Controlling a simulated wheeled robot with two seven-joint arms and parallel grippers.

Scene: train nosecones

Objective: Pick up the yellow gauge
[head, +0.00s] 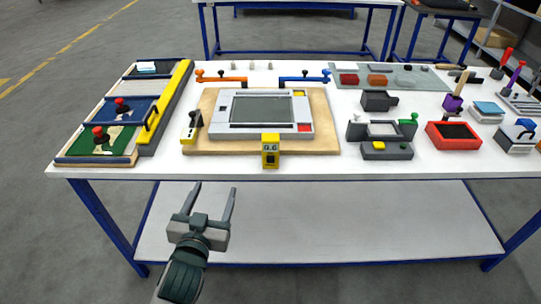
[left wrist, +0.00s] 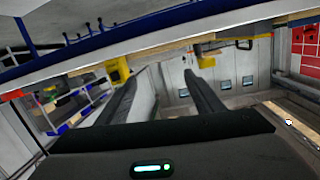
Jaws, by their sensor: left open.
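The yellow gauge (head: 270,152) is a small upright yellow block with a display and a dark lower face. It stands at the table's front edge, in front of the grey frame with the dark screen. My left gripper (head: 215,189) is open and empty, in front of the table and lower left of the gauge, clear of it. Its two open fingers also show in the left wrist view (left wrist: 163,75). A yellow object (left wrist: 118,72) shows beside one finger there; I cannot tell if it is the gauge. My right gripper is not in view.
The white table (head: 400,168) has a blue frame and a lower shelf (head: 330,220). The grey screen frame (head: 228,105) lies on a tan board close behind the gauge. A yellow rail (head: 165,105) and trays stand left. A grey device with a yellow button (head: 386,149) stands right.

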